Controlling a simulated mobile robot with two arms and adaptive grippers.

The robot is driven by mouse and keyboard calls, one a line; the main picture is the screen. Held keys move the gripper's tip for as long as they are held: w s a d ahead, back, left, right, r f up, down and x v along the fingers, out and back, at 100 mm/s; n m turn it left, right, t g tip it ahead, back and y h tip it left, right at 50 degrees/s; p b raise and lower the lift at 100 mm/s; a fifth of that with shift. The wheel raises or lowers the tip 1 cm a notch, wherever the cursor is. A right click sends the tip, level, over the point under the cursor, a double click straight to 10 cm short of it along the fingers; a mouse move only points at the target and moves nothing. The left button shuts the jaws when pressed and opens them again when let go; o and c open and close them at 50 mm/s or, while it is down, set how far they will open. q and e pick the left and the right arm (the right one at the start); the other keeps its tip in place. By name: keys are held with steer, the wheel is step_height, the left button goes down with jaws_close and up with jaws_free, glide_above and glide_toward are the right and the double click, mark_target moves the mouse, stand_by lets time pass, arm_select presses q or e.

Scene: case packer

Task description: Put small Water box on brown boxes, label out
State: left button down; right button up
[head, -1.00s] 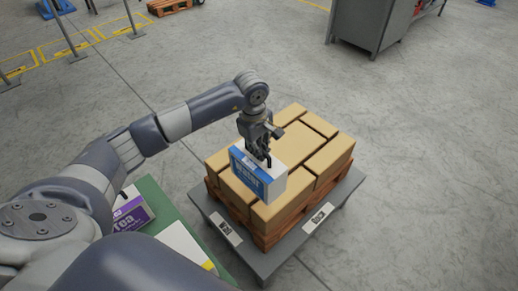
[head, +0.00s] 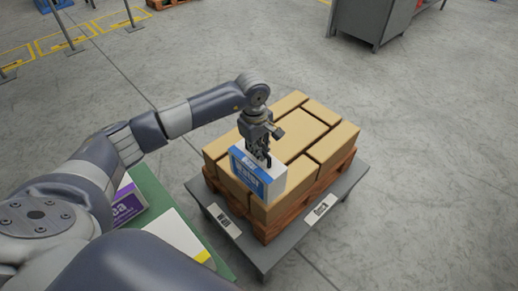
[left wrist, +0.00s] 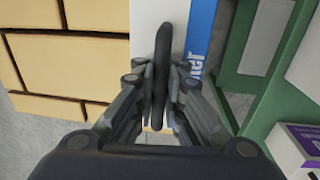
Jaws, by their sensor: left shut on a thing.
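The small Water box (head: 259,174) is white with a blue label that faces the near left in the head view. My left gripper (head: 263,158) is shut on it from above, at a dark handle on its top. In the left wrist view the gripper (left wrist: 160,95) closes around that dark handle, with the white box (left wrist: 146,22) and a strip of its blue label beyond. The brown boxes (head: 291,136) form a layer on a wooden pallet. The Water box overlaps their near left corner; I cannot tell whether it touches them. My right gripper is not in view.
The wooden pallet (head: 273,229) rests on a grey platform (head: 268,263) with white labels. A green table (head: 151,186) at the near left holds a purple Tea box (head: 127,204) and a white-and-yellow box (head: 178,243). A grey cabinet (head: 370,22) stands far off.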

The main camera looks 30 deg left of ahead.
arm_select(q)
steer(key=shift+w+f+b, duration=0.1)
steer(key=shift+f+b, duration=1)
steer(key=shift+f, duration=0.55)
steer(key=shift+f+b, duration=0.35)
steer(key=shift+b, duration=0.1)
steer(key=c, duration=1.6)
jaws_free()
